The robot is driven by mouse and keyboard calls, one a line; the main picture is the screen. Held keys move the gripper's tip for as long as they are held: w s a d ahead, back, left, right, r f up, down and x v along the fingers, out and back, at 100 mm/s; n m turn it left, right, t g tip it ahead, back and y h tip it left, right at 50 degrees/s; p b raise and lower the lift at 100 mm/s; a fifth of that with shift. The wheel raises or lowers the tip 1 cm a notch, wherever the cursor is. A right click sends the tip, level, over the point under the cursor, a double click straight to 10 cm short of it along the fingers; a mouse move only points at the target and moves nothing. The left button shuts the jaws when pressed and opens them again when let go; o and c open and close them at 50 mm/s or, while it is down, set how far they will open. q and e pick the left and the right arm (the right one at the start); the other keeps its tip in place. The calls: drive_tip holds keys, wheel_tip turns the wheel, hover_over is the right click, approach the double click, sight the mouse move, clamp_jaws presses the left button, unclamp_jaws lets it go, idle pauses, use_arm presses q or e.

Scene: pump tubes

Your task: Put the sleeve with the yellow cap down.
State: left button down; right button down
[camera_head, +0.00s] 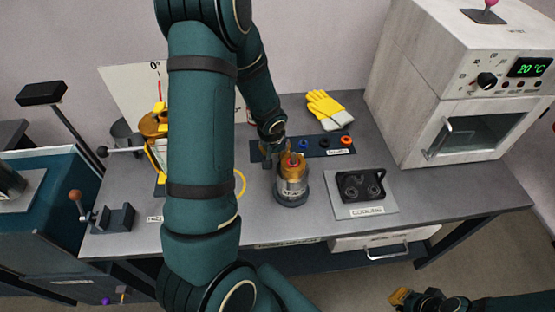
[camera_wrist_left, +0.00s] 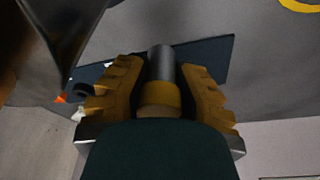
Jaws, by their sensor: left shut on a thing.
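My left gripper (camera_head: 272,152) is over the left part of the dark mat (camera_head: 342,143), mostly hidden by my own arm in the head view. In the left wrist view its golden fingers (camera_wrist_left: 158,70) are shut on the sleeve (camera_wrist_left: 161,65), a dark grey cylinder with a yellow cap band (camera_wrist_left: 160,95) at the near end. The sleeve's far end points towards the mat; I cannot tell whether it touches. My right gripper (camera_head: 399,297) shows at the bottom right, away from the table; its jaw opening is unclear.
On the mat are blue (camera_head: 304,143), black (camera_head: 324,142) and orange (camera_head: 346,140) round ends. A metal canister (camera_head: 291,190) with an amber top stands close in front. Yellow gloves (camera_head: 325,105) lie behind. A black block (camera_head: 361,185) is right; an oven (camera_head: 460,90) stands far right.

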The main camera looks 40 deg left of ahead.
sight(276, 165)
use_arm(q)
wheel_tip(276, 165, down, 4)
drive_tip(key=shift+r+b, duration=0.25)
drive_tip(key=shift+b, duration=0.35)
drive_tip(key=shift+r, duration=0.1)
drive_tip(key=shift+f, duration=0.25)
drive_tip(key=c, duration=0.9)
unclamp_jaws()
drive_tip(key=shift+r, duration=0.1)
